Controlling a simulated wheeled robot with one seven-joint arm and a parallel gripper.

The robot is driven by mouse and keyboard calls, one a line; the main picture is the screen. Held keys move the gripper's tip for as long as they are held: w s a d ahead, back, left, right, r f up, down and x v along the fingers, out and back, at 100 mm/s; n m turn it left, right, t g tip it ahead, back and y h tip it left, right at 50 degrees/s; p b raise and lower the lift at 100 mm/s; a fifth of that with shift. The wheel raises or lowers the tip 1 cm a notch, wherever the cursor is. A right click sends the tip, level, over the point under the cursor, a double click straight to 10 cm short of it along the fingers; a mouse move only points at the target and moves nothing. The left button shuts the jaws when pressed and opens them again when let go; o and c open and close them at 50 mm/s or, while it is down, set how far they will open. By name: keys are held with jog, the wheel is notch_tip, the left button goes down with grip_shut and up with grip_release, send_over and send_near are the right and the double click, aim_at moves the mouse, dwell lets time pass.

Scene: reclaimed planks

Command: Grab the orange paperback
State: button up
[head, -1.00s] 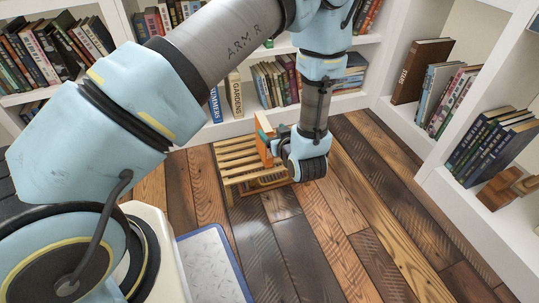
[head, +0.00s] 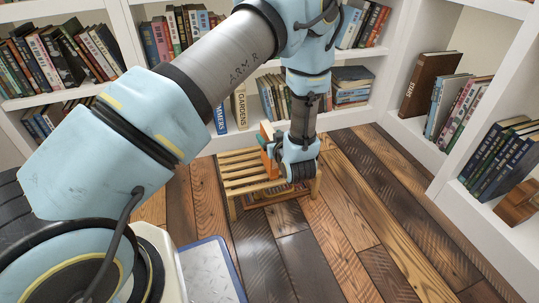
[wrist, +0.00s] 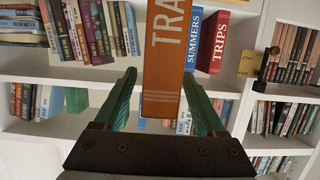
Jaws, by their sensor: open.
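The orange paperback (wrist: 164,58) stands upright with its spine toward the wrist camera, light letters "TRA" showing on it. In the head view the orange paperback (head: 266,131) stands on a slatted wooden bench (head: 236,170), partly hidden by my arm. My gripper (wrist: 164,88) is open, with one green finger to the left of the spine and one to the right. Gaps show between the spine and both fingers. In the head view my gripper (head: 272,150) is at the book, its fingers mostly hidden.
White bookshelves (head: 210,135) full of books stand behind the bench, and another white shelf (head: 408,128) stands at the right. The plank floor (head: 345,215) in front and to the right is clear. More books lie under the bench (head: 270,195).

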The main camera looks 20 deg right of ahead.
jog(key=shift+w+d+f, duration=0.1)
jog(key=shift+w+f, duration=0.1)
jog(key=shift+w, duration=0.45)
jog(key=shift+c, duration=0.2)
grip_shut()
dwell(0.8)
